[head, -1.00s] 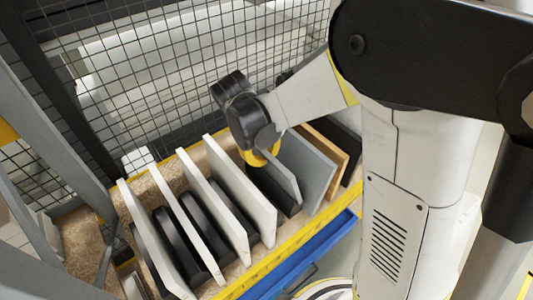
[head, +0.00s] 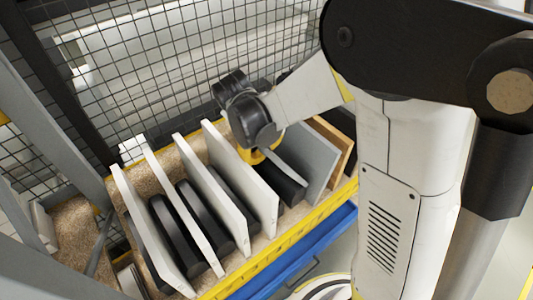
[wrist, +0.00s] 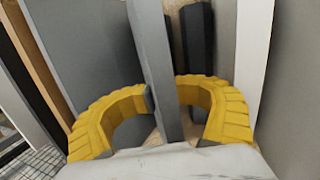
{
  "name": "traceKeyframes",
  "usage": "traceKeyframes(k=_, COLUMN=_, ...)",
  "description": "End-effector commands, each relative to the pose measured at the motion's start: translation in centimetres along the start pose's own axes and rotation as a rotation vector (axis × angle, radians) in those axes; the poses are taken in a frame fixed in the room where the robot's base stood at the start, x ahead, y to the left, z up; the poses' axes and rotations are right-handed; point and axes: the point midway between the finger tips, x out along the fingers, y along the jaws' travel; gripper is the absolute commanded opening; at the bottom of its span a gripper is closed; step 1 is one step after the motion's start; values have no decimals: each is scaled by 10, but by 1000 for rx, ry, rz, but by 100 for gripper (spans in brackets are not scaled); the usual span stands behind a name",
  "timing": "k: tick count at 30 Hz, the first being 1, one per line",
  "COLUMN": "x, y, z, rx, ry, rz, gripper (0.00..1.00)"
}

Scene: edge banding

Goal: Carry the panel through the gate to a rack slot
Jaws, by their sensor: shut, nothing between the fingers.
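My gripper (head: 258,154) is low over the rack, its yellow fingers (wrist: 157,106) shut. A narrow grey panel edge (wrist: 152,55) runs up the wrist view in line with the fingertips; I see no clear hold on it. In the head view a thin grey panel (head: 286,178) stands just below and right of the fingers. The rack (head: 245,278) holds several upright panels: white ones (head: 155,220) at left, a larger grey one (head: 310,155) and a wood-coloured one (head: 335,140) at right. Black dividers (head: 175,232) stand between them. My arm hides part of the right end.
A dark mesh fence (head: 160,65) rises behind the rack. Grey posts (head: 50,130) stand at the left. A blue drawer (head: 300,265) runs along the rack's front below its yellow edge. Panels stand close on both sides of my gripper.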

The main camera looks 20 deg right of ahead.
Motion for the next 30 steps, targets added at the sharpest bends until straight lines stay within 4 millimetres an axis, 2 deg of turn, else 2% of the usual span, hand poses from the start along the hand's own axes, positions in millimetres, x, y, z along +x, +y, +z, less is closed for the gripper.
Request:
traceKeyframes(k=1, x=4, y=0, z=2, rx=2, ry=-4, rz=2, gripper=12)
traceKeyframes(k=5, x=4, y=0, z=2, rx=1, ry=-4, rz=1, gripper=52)
traceKeyframes(k=14, x=3, y=-1, z=2, rx=0, ry=-5, rz=0, gripper=53)
traceKeyframes(k=17, x=-2, y=-1, z=2, rx=-1, ry=-4, rz=0, gripper=53)
traceKeyframes(k=20, x=-17, y=-1, z=2, rx=-2, ry=-4, rz=0, gripper=53)
traceKeyframes(k=30, x=-92, y=0, z=2, rx=1, ry=-1, rz=1, gripper=53)
